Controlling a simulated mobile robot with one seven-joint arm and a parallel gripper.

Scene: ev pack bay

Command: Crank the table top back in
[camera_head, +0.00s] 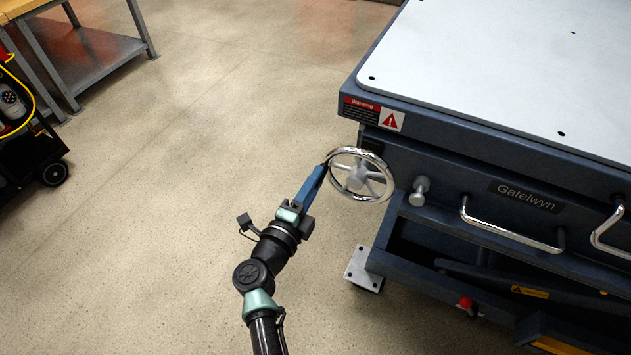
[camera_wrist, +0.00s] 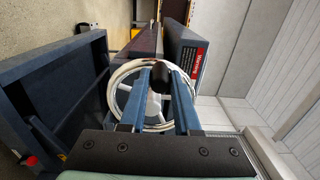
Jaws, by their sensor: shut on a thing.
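The table (camera_head: 450,125) stands at the right, dark blue with a pale grey top plate (camera_head: 500,65). A chrome handwheel (camera_head: 362,194) with grey spokes sits on its side near the left corner, below a warning label. The wheel also shows in the wrist view (camera_wrist: 119,103), facing me. My gripper (camera_head: 325,165) reaches the wheel's upper left rim. In the wrist view, my gripper's blue fingers (camera_wrist: 161,74) are closed on a dark knob (camera_wrist: 161,80) at the wheel's rim. The fingers hide part of the wheel.
A grey knob (camera_head: 420,190) and a chrome pull handle (camera_head: 510,228) stick out right of the wheel. A foot plate (camera_head: 361,268) juts out at floor level. A workbench (camera_head: 85,50) and a black wheeled cart (camera_head: 30,160) stand far left. The floor between is clear.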

